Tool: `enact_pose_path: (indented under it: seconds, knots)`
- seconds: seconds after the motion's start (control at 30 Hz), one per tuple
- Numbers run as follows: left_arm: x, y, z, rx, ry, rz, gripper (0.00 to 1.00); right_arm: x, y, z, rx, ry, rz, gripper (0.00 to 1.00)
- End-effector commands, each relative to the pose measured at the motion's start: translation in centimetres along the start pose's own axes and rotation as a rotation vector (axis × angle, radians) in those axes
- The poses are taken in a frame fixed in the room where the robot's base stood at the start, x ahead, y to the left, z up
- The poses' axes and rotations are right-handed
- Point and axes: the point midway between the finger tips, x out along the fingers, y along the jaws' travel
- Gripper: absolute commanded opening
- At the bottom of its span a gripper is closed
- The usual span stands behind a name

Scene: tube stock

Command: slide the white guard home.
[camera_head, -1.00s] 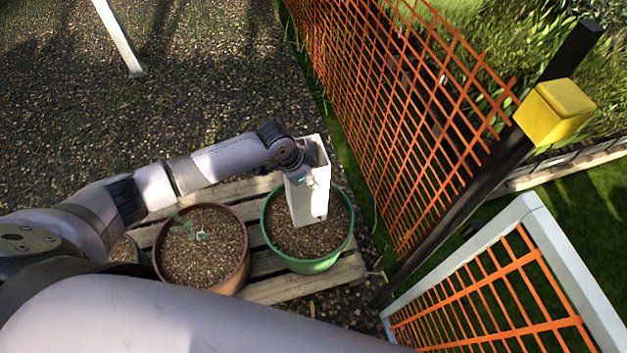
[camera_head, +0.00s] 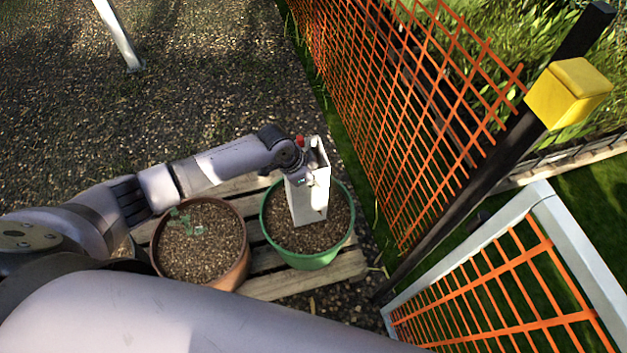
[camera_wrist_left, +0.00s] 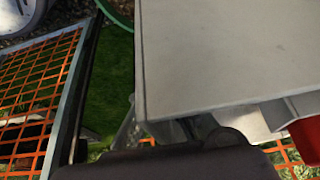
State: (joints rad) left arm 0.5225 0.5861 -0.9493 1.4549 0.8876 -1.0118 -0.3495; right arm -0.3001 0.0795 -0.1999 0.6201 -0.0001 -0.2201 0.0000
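A tall white box-like piece (camera_head: 308,207), which I take for the white guard, stands roughly upright in the soil of the green pot (camera_head: 264,236). My left gripper (camera_head: 303,176) is at its upper part, and its fingertips are hard to make out. A small red part (camera_head: 299,140) shows at the top of the box. In the left wrist view a pale flat panel (camera_wrist_left: 235,50) fills much of the picture, and a red part (camera_wrist_left: 307,142) is at the right edge. Whether the fingers close on the panel is hidden. My right gripper is not in view.
A brown pot (camera_head: 245,262) with a small plant stands left of the green pot on a wooden pallet (camera_head: 305,283). Orange mesh fencing (camera_head: 385,120), a dark post with a yellow box (camera_head: 568,93) and a grey-framed mesh gate (camera_head: 480,245) stand to the right. Open gravel lies behind.

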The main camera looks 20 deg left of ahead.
Motion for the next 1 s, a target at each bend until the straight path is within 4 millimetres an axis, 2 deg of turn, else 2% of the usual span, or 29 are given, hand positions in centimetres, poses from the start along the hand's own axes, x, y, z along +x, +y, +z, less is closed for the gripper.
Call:
enact_pose_path:
  seconds: [0.5, 0.77, 1.0]
  knots:
    - [2.0, 0.0, 0.8, -0.001, 0.001, -0.001, 0.0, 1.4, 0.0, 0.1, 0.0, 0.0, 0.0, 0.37]
    - [2.0, 0.0, 0.8, 0.0, 0.001, -0.001, 0.0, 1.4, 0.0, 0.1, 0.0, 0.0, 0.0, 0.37]
    - [2.0, 0.0, 0.8, 0.0, 0.001, 0.0, 0.17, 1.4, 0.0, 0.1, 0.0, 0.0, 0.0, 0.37]
